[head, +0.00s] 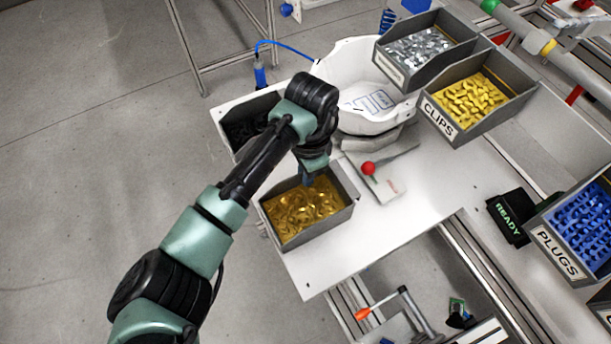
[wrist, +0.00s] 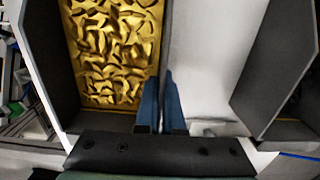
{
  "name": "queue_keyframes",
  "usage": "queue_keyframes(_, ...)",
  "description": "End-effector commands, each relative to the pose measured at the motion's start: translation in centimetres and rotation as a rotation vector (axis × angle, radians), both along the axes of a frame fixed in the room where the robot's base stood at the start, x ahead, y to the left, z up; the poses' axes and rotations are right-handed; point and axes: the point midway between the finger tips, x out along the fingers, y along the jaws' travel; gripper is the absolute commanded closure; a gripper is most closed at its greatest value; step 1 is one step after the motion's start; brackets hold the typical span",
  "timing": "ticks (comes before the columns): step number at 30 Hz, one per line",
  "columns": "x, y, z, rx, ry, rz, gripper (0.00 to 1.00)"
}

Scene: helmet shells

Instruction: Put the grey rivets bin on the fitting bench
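A grey bin of gold-coloured pieces (head: 337,222) stands near the front left corner of the white bench (head: 389,235); no label on it can be read. My gripper (head: 307,180) is at this bin's far wall. In the wrist view its two blue fingers (wrist: 161,95) are close together around the thin wall of the bin (wrist: 110,117), and seem shut on it. A grey bin of silver pieces (head: 410,72) stands at the back; its label is too small to read. I cannot tell from labels which bin holds rivets.
A white helmet shell (head: 335,67) sits on a stand behind my gripper. A dark bin (head: 231,140) is partly hidden by my arm. A CLIPS bin (head: 460,130), PLUGS bin (head: 571,267) and READY sign (head: 508,219) are at right. A red-knobbed fixture (head: 369,169) stands beside the gold bin.

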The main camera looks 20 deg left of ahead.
Motion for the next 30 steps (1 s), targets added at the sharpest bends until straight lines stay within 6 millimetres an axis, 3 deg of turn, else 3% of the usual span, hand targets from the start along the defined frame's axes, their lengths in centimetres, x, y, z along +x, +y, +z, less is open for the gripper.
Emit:
queue_keyframes(5,0.0,0.0,-0.3,-0.001,0.001,0.000,1.00)
queue_keyframes(6,0.0,0.0,-0.3,0.000,0.000,-0.001,0.90)
queue_keyframes(9,0.0,0.0,-0.2,0.000,0.000,-0.001,0.72)
queue_keyframes(11,0.0,0.0,-0.2,0.000,0.000,-0.001,0.65)
queue_keyframes(22,0.1,0.0,0.5,0.000,-0.002,-0.001,0.65)
queue_keyframes(30,0.3,-0.2,5.4,0.001,-0.005,-0.003,0.65)
